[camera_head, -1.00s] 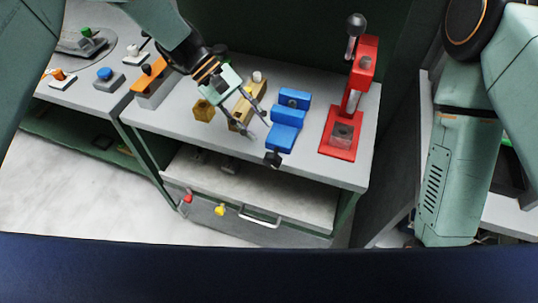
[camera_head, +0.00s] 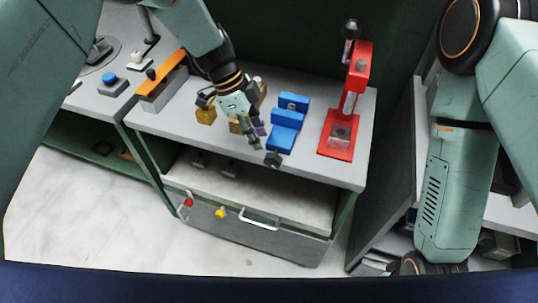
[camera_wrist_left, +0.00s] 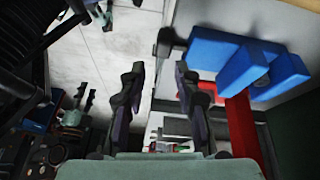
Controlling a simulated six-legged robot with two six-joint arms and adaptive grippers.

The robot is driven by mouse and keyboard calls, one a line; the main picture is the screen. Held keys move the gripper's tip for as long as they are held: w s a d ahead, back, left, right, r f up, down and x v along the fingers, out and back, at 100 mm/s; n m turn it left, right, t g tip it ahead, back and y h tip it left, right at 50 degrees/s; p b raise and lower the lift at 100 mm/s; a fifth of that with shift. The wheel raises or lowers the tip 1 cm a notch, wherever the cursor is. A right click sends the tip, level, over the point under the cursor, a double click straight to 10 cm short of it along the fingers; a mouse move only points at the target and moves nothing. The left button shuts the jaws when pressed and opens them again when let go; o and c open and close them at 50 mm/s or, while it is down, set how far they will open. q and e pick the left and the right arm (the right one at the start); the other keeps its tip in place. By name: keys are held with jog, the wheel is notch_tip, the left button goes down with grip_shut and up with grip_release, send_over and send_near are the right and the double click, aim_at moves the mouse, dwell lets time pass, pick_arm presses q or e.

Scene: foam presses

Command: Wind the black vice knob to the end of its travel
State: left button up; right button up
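The blue vice (camera_head: 287,122) stands on the grey bench, and it also shows in the left wrist view (camera_wrist_left: 235,62). Its black knob (camera_head: 273,158) sticks out at the bench's front edge; in the left wrist view the knob (camera_wrist_left: 166,42) is just beyond my fingertips. My left gripper (camera_head: 256,143) is close to the knob, on its upper left. In the left wrist view its two fingers (camera_wrist_left: 160,72) are apart with nothing between them. No contact with the knob shows.
A red press (camera_head: 342,135) stands right of the vice. A yellow block (camera_head: 206,115) and a partly hidden tan fixture (camera_head: 236,127) are left of it, near my gripper. An open drawer (camera_head: 250,192) with a handle juts out below the bench top.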

aim_at(271, 155)
pick_arm(q)
jog(key=d+f, duration=0.1)
jog(key=f, duration=0.1)
jog(key=d+f+m, duration=0.1)
jog(key=f, duration=0.2)
jog(key=d+f+m, duration=0.1)
jog(key=f, duration=0.1)
jog(key=shift+s+d+f, duration=0.15)
jog(key=shift+s+d, duration=0.05)
jog(key=shift+a, duration=0.15)
grip_shut()
